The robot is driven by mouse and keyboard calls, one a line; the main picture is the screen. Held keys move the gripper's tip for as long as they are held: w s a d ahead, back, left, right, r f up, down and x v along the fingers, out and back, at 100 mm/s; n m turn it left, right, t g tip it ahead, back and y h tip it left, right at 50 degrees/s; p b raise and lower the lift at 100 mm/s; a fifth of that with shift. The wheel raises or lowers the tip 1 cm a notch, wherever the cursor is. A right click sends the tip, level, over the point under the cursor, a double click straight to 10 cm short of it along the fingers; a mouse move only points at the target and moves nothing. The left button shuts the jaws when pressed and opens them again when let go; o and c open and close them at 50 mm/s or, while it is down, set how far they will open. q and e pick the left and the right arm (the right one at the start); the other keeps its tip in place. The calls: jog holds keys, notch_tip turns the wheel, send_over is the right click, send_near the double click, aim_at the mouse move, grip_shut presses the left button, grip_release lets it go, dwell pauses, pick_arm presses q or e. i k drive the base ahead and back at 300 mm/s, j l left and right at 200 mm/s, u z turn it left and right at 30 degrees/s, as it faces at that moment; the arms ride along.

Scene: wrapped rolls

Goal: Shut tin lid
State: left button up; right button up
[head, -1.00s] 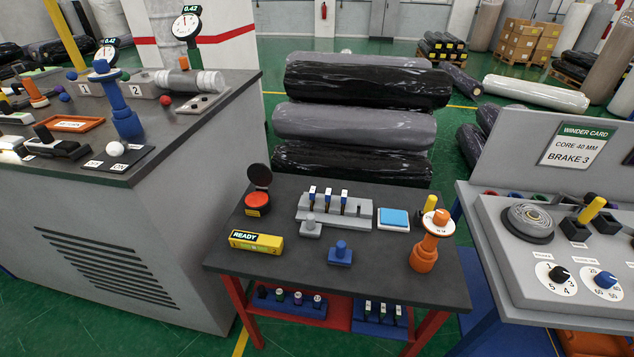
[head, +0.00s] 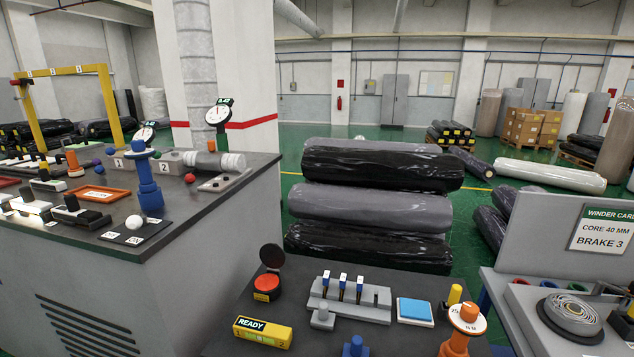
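The tin is a small round black container with red contents (head: 267,283) near the back left corner of the dark low table. Its round black lid (head: 271,256) stands raised at the back of the tin, so the tin is open. A yellow label shows on the tin's front. Neither of my grippers shows in the head view.
On the same table (head: 222,340) are a yellow READY box (head: 263,331), a grey rack (head: 348,301) with blue-topped pieces, a blue pad (head: 414,309) and an orange dial post (head: 463,327). A higher grey bench (head: 190,225) stands left, and a grey panel (head: 555,235) right.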

aim_at(271, 255)
jog(key=k+j+z, duration=0.55)
jog(key=k, duration=0.2)
